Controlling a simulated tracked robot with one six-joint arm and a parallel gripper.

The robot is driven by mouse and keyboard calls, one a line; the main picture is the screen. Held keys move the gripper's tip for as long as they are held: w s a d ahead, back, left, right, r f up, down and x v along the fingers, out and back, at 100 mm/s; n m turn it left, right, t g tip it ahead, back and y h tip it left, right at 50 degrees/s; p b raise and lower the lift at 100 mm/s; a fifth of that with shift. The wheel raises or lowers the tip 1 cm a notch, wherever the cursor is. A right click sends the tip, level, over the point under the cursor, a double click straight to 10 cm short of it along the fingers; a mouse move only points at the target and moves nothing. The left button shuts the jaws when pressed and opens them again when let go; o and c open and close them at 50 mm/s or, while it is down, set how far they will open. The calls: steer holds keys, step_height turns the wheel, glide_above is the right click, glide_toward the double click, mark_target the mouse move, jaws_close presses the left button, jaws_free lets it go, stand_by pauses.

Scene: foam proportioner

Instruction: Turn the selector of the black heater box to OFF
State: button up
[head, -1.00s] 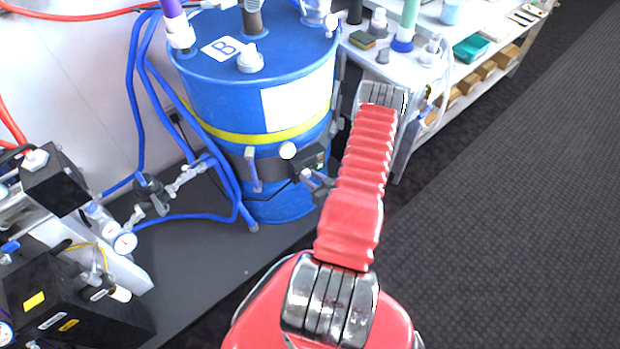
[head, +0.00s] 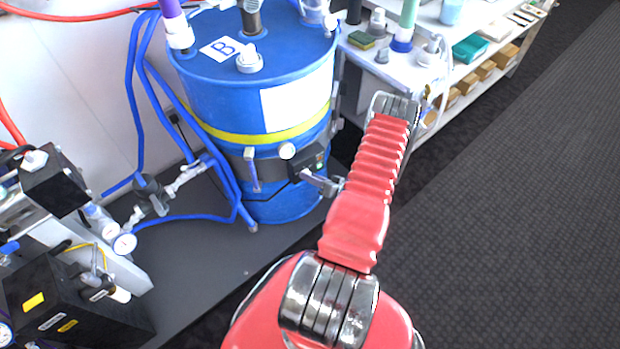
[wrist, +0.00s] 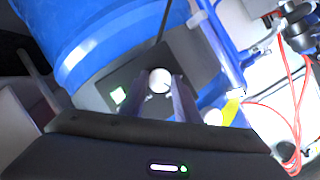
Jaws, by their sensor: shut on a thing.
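The black heater box (head: 313,160) is strapped by a dark band around the blue drum (head: 220,95), below its yellow stripe. In the wrist view the box (wrist: 135,75) has a lit green switch (wrist: 117,95) and a round white selector (wrist: 159,79). My gripper (head: 305,175) reaches the box from the right in the head view. In the wrist view its two fingers (wrist: 163,85) stand on either side of the selector, shut on it. The fingers hide part of the selector, and I cannot read its marking or setting.
Blue hoses (head: 140,110) hang left of the drum, near pumps and gauges (head: 125,243). A white shelf bench (head: 405,65) stands behind right. The floor at right is clear.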

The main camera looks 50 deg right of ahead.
steer(key=m, duration=0.1)
steer(key=m+t+y, duration=0.1)
steer(key=m, duration=0.1)
steer(key=shift+d+f+m+y, duration=0.15)
steer(key=shift+f+m+y, duration=0.1)
steer(key=shift+m+y, duration=0.05)
steer(key=shift+s, duration=0.1)
stand_by(0.4)
steer(key=o, duration=1)
steer(key=shift+o, duration=0.2)
steer(key=v, duration=1.3)
steer(key=shift+s+f, duration=0.2)
steer(key=shift+s, duration=0.25)
